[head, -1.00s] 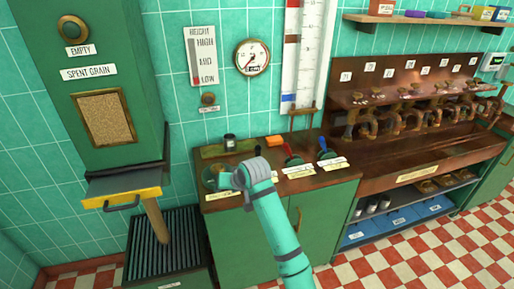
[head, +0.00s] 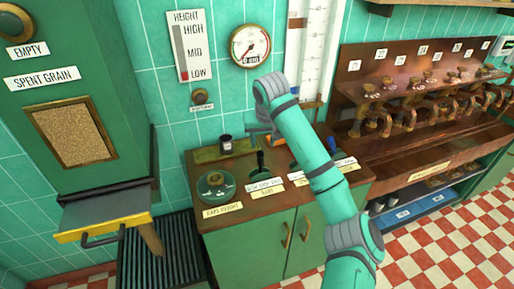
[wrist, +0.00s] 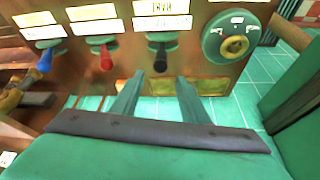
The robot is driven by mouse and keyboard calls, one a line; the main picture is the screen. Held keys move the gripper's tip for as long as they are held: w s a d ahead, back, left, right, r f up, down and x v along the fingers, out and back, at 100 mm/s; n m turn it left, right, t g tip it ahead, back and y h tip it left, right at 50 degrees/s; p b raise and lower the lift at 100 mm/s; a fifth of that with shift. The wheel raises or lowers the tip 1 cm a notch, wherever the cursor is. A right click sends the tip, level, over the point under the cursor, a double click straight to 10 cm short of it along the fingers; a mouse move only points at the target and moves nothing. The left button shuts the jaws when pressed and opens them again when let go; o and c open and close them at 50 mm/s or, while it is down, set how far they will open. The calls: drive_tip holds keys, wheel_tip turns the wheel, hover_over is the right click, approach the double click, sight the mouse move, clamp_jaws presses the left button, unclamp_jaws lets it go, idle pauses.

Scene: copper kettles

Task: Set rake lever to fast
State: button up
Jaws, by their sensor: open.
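The rake lever (head: 260,162) is a black handle on a green base, behind a "slow stop fast" label (head: 265,187) and a "rake" label. In the wrist view the black lever (wrist: 160,58) stands roughly upright in the picture; I cannot tell its exact setting. My gripper (wrist: 158,90) is open and empty, its two fingers spread at either side of the lever's end. Contact is not visible. In the head view my gripper is mostly hidden behind my arm, near the back of the counter.
The green rake height dial (head: 216,187) sits left of the lever. A red lever (wrist: 107,58) and a blue lever (wrist: 45,62) stand on its other side. The tiled wall rises close behind.

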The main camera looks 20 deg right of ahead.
sight(261, 153)
drive_tip(key=x, duration=0.9)
drive_tip(key=shift+a+f, duration=0.1)
drive_tip(key=shift+f, duration=0.05)
drive_tip(key=shift+w+f, duration=0.35)
drive_tip(key=shift+f, duration=0.25)
drive_tip(key=shift+c, duration=0.6)
clamp_jaws()
